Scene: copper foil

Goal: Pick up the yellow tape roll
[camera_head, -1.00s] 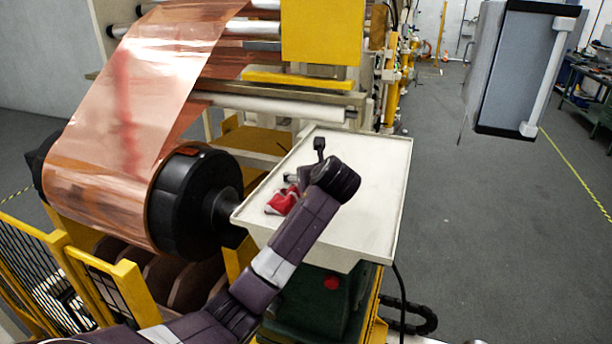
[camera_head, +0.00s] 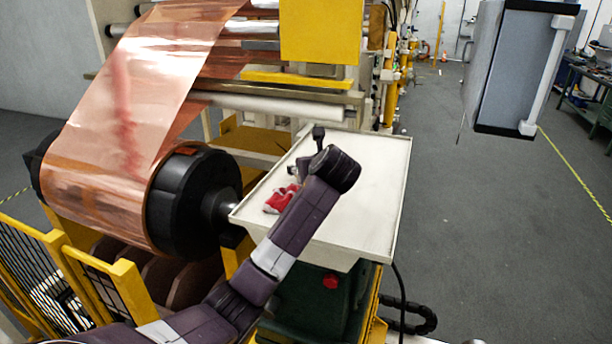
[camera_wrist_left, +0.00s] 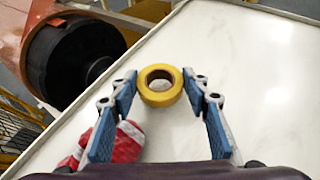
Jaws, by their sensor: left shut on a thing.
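The yellow tape roll (camera_wrist_left: 161,86) shows in the left wrist view as a ring with an open centre. It sits between the blue-padded fingers of my left gripper (camera_wrist_left: 163,88), which is shut on it from both sides near the tips. The white tray table (camera_wrist_left: 240,75) lies beneath. I cannot tell whether the roll touches the tray. In the head view my left arm reaches over the tray (camera_head: 375,190), and I cannot make out the tape roll there. My right gripper is not in view.
A red and white cloth-like item (camera_head: 279,200) lies on the tray beside my left arm, close to the left finger in the wrist view (camera_wrist_left: 127,143). A black roller with copper foil (camera_head: 190,205) stands left of the tray. The tray's right side is clear.

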